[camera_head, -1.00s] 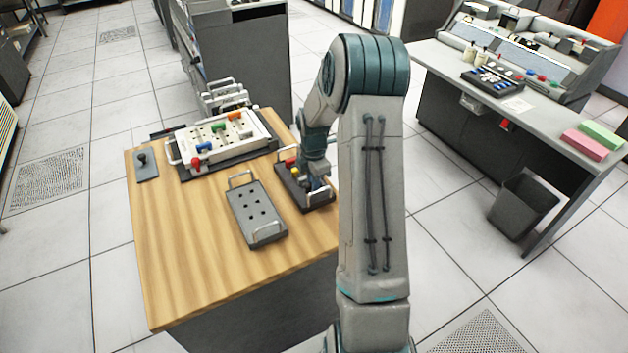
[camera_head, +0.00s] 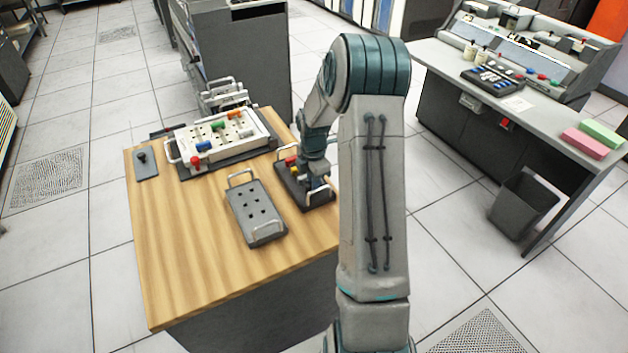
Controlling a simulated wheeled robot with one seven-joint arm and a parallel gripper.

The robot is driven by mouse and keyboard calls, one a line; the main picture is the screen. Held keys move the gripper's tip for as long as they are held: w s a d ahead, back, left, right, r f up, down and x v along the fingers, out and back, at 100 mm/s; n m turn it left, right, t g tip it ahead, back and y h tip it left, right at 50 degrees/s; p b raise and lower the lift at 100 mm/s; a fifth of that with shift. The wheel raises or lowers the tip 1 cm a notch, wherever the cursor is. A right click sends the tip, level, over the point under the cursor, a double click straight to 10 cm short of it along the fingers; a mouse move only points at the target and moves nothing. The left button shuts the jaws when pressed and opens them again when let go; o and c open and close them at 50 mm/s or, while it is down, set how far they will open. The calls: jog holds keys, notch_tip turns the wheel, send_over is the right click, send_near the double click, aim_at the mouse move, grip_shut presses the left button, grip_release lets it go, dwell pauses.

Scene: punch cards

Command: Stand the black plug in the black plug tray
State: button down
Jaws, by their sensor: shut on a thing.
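My gripper (camera_head: 318,186) points down over a dark tray (camera_head: 318,204) at the right side of the wooden table. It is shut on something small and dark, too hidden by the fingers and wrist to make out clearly. A red plug (camera_head: 291,161) and a bit of yellow show in that tray, left of my gripper. A grey tray (camera_head: 243,204) with several empty holes and a wire handle at each end lies left of it. A small grey plate (camera_head: 149,172) with an upright black knob (camera_head: 142,156) sits at the table's far left. I cannot tell which one is the black plug tray.
A white plug board (camera_head: 187,146) with red, blue, green and orange plugs lies at the back of the table. The wooden table top (camera_head: 190,255) is clear at the front left. A console desk (camera_head: 560,140) and a bin (camera_head: 525,200) stand to the right.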

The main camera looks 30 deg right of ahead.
jog(key=shift+f+b, duration=0.3)
jog(key=shift+f, duration=0.3)
dwell(0.3)
jog(key=c, duration=1.3)
grip_release()
jog(key=shift+r, duration=0.15)
notch_tip(320, 180, up, 14)
jog(key=shift+f+b, duration=0.2)
jog(key=shift+b, duration=0.35)
